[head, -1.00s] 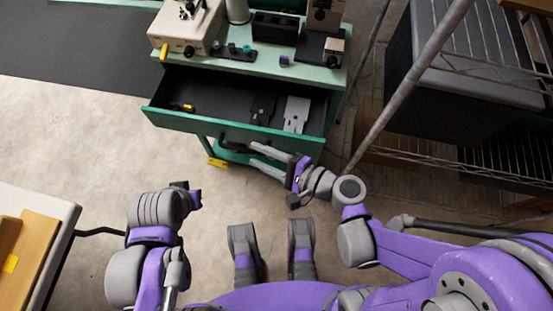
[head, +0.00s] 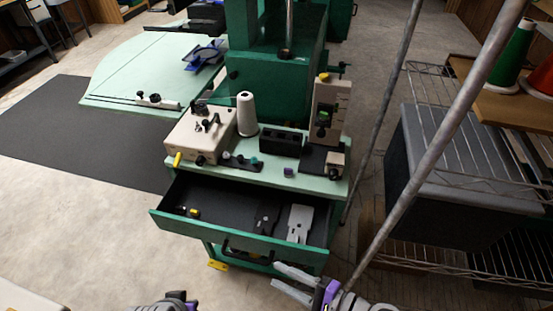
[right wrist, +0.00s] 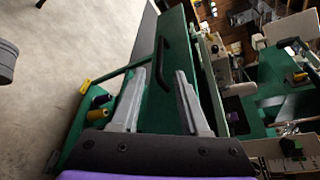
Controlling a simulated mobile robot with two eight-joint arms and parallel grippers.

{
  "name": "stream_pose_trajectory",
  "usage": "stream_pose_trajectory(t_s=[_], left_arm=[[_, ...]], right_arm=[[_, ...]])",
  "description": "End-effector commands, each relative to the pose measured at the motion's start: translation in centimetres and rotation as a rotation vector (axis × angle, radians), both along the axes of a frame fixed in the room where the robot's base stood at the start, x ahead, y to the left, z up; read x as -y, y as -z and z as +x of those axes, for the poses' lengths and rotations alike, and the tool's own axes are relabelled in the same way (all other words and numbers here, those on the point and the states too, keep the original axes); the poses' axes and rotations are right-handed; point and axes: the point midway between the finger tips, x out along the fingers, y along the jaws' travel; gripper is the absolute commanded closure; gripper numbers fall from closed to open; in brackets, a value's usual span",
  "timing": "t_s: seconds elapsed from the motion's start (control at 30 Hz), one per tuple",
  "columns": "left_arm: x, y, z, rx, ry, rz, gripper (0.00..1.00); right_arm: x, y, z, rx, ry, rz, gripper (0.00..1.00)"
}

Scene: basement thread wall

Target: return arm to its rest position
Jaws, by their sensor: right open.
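My right gripper (head: 276,275) is at the bottom of the head view, just in front of the open drawer (head: 170,228). Its two grey fingers are apart with nothing between them. They lie to the right of and below the dark drawer handle (head: 228,252). In the right wrist view the open fingers (right wrist: 160,75) point toward the green drawer front (right wrist: 160,100), and the handle (right wrist: 161,58) shows beyond them. Part of my left arm's end (head: 178,300) shows at the bottom edge; its fingers cannot be made out.
The drawer holds a grey metal plate (head: 299,222), a dark plate (head: 264,218) and a yellow-and-black item (head: 188,211). A wire rack (head: 470,262) with a slanting pole is at right. Floor at left (head: 90,240) is clear.

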Motion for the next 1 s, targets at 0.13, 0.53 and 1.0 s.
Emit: stream_pose_trajectory(t_s=[0.13, 0.53, 1.0], left_arm=[[0.0, 0.0, 0.0, 0.0, 0.0, 0.0, 1.0], [0.0, 0.0, 0.0, 0.0, 0.0, 0.0, 1.0], [0.0, -1.4, -0.1, 0.005, 0.0, 0.0, 1.0]], right_arm=[[0.0, 0.1, 0.0, 0.001, -0.003, -0.008, 0.55], [3.4, 6.2, -1.7, 0.08, -0.279, -0.77, 0.55], [13.8, 2.4, -3.6, 0.247, -0.712, -1.609, 0.55]])
